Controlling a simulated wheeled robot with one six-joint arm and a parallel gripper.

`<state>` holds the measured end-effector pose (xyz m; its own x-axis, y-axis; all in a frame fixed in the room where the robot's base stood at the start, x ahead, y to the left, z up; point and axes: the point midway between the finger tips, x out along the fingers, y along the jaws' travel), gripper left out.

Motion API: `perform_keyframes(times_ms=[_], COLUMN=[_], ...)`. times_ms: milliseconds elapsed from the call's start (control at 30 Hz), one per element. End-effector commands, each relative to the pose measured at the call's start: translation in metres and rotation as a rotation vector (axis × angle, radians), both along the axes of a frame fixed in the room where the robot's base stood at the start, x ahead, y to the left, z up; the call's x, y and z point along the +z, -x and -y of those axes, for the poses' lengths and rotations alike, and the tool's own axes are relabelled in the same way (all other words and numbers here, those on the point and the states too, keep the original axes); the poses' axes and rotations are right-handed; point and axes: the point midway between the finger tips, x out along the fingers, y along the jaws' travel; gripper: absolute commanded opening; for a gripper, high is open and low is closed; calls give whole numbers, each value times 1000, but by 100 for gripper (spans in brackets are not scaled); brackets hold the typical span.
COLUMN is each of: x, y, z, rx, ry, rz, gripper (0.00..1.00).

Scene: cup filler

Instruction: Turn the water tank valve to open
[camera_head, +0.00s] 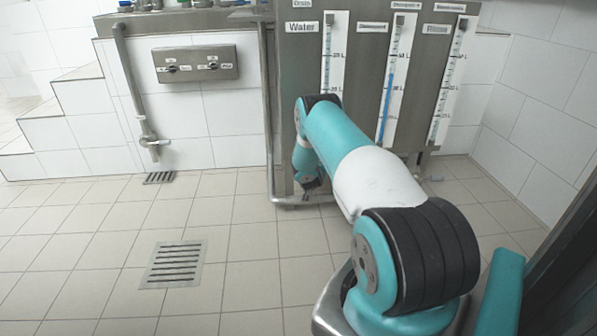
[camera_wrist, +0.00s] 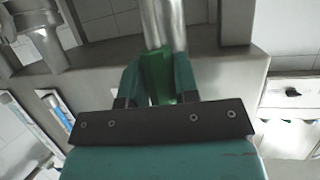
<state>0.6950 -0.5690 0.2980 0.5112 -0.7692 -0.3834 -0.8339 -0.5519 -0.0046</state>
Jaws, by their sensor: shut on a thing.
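The water tank (camera_head: 292,60) is a grey metal cabinet labelled "Water", at the top middle of the head view. In the wrist view my gripper (camera_wrist: 158,80) has its two teal fingers on either side of a green valve handle (camera_wrist: 157,72) and is shut on it. The handle sits at the end of a shiny metal pipe (camera_wrist: 164,22). In the head view my arm reaches down to the tank's lower left, and the valve is hidden or too small to make out. Whether the valve is open or closed cannot be told.
Several white level gauges (camera_head: 397,75) line the tank front. A switch panel (camera_head: 196,64) is on the tiled wall to the left. A thin pipe (camera_head: 267,120) runs down the tank's left side. Floor drain grates (camera_head: 174,264) lie in the clear tiled floor.

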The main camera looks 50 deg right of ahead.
Motion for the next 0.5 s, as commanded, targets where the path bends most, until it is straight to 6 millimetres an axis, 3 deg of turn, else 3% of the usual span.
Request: perform_keyframes(times_ms=[500], x=[-2], y=[6], z=[5], rx=[-9], ry=[14], rz=[-23], gripper=[0])
